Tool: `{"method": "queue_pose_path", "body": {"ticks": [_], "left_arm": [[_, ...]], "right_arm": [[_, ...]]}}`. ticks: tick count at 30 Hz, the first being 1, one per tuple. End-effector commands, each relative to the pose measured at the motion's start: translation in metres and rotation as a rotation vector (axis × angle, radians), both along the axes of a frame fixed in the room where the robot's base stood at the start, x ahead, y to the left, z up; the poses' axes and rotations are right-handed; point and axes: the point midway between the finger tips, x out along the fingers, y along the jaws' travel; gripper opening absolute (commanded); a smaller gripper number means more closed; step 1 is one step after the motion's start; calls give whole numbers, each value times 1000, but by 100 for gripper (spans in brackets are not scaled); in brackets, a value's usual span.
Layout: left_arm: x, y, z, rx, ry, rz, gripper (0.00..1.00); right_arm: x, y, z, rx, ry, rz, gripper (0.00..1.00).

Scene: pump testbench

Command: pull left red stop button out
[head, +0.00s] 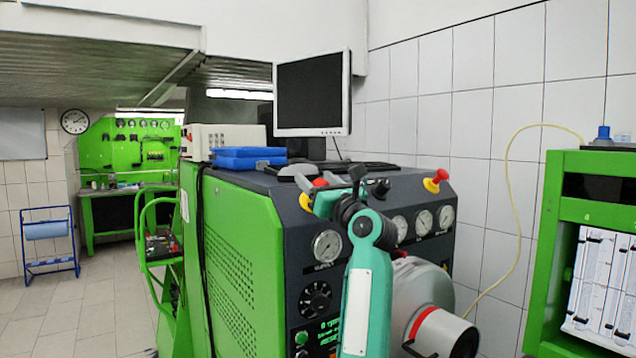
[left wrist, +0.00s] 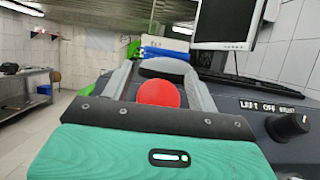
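The left red stop button (head: 320,182) sits on the top left of the machine's sloped dark panel, its yellow collar (head: 305,201) partly showing. My left gripper (head: 318,192) is at this button, with my teal wrist hiding part of the panel below. In the left wrist view, the red button cap (left wrist: 157,93) lies between the two grey fingers of my left gripper (left wrist: 158,78). The fingers are spread, with what looks like a narrow gap on each side of the cap; firm contact is not visible. My right gripper is not in view.
A second red stop button (head: 437,179) on a yellow collar is at the panel's right. A black knob (head: 379,188) stands between them. Gauges (head: 327,245) line the front. A monitor (head: 312,95), blue boxes (head: 248,157) and a keyboard are on top behind.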

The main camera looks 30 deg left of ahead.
Motion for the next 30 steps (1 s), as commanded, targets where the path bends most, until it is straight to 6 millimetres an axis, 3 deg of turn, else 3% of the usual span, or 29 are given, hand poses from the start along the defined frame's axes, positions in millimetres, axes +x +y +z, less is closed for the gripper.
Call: {"method": "queue_pose_path", "body": {"ticks": [7,21,30], "left_arm": [[-4,-12,-9,-1,0,-2,59],[-40,-97,-48,-1,0,-2,59],[-49,-118,-53,0,0,-1,59]], "right_arm": [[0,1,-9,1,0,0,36],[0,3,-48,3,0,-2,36],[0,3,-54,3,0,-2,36]]}}
